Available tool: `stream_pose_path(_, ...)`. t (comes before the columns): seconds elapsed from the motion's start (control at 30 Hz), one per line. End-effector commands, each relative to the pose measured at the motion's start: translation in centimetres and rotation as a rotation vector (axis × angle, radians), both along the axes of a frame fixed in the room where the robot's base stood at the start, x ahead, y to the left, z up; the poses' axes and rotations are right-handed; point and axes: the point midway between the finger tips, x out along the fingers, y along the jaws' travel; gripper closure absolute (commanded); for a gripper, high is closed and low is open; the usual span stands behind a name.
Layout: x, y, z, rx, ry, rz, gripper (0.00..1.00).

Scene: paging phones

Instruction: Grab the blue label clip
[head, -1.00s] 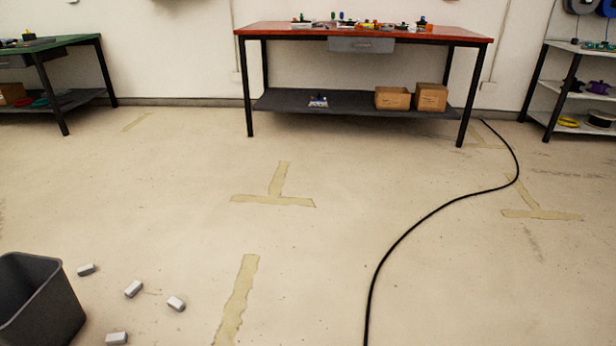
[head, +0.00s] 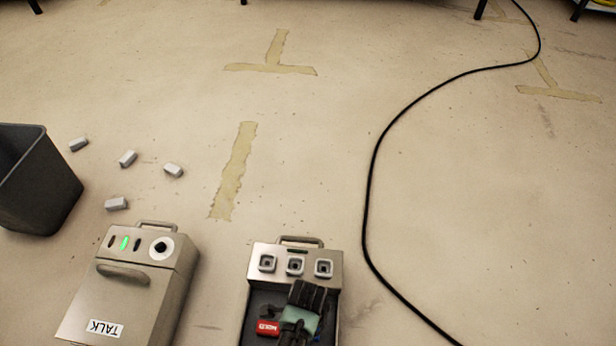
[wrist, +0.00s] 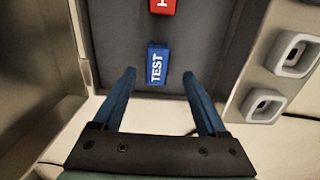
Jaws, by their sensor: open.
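The blue label clip (wrist: 157,64), marked TEST, is in the wrist view against the dark grey inside of an open metal case. My gripper (wrist: 159,76) is open, its two blue fingers pointing at the clip. The clip shows between and slightly beyond the fingertips, with gaps on both sides; how far it is in depth I cannot tell. In the head view my gripper (head: 301,312) hangs over the open case (head: 257,257) and hides most of that spot. A red label clip (head: 268,327) is left of it there, and at the top edge of the wrist view (wrist: 162,5).
The case has three square sockets (head: 295,266) along its top. A closed metal box marked TALK (head: 130,285) stands to its left. Small white blocks (head: 128,158) and a grey bin (head: 40,190) are at left. A black cable (head: 375,160) runs along the floor at right.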

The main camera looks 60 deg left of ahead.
Motion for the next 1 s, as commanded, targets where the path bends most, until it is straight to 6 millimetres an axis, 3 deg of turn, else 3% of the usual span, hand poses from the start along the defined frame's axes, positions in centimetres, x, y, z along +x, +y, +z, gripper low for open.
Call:
stream_pose_path(0.23, 0.0, -0.1, -1.4, 0.001, -0.001, 0.000, 0.25)
stream_pose_path(0.6, -0.2, -0.5, -5.5, 0.001, -0.001, 0.001, 0.25)
stream_pose_path(0.87, -0.1, -0.5, -5.5, 0.001, -0.001, 0.000, 0.25)
stream_pose_path(1.0, -0.1, -0.5, -5.5, 0.001, -0.001, 0.000, 0.47)
